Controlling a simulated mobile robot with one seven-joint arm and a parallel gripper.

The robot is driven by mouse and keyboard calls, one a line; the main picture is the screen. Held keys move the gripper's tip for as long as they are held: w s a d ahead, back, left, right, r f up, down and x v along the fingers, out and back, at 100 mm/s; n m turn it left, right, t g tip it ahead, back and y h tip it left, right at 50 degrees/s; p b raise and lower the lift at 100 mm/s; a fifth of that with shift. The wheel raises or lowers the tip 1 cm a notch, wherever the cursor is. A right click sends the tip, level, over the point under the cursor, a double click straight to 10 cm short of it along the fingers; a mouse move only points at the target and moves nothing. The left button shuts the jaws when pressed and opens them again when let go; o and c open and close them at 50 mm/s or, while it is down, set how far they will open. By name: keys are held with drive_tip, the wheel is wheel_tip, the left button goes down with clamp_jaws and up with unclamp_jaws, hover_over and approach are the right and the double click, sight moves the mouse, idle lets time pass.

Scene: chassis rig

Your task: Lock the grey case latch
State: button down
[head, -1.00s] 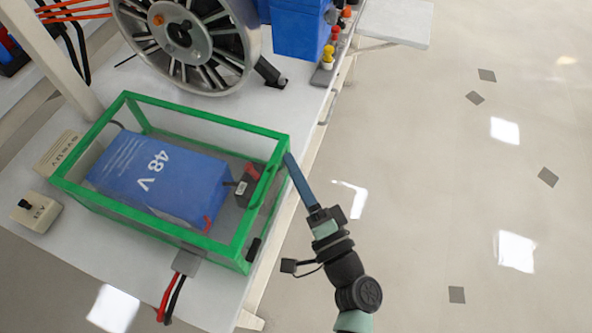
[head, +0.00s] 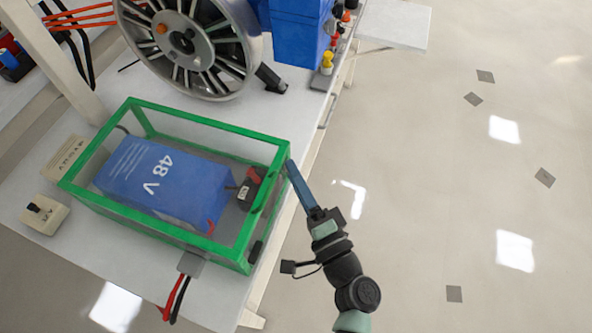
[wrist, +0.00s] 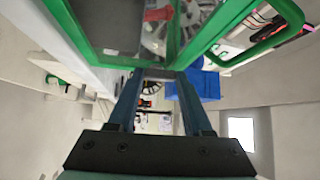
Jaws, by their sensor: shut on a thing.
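The green-framed clear case (head: 195,238) stands on the white bench with a blue 48 V battery (head: 150,185) inside. My gripper (head: 290,164) is at the case's right end, close to its upper corner, and its fingertips hide the spot they touch. In the wrist view the fingers of my gripper (wrist: 158,75) close in beside the green frame (wrist: 68,25). A small grey piece, seemingly the grey case latch (wrist: 158,73), shows between the fingertips. Whether the latch is locked cannot be seen.
A large spoked wheel (head: 190,45) and a blue box (head: 300,32) stand behind the case. A small beige switch box (head: 45,214) is at the left. Red and black cables (head: 176,300) hang at the front. The floor at the right is clear.

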drive_tip(key=shift+r+m+g+h+p, duration=0.15)
drive_tip(key=shift+m+g+h+p, duration=0.45)
drive_tip(key=shift+p, duration=0.9)
drive_tip(key=shift+c, duration=1.6)
unclamp_jaws()
drive_tip(key=b+v, duration=0.1)
drive_tip(key=v, duration=1.2)
drive_tip(key=shift+d+b, duration=0.15)
drive_tip(key=shift+b, duration=0.15)
drive_tip(key=shift+w, duration=0.1)
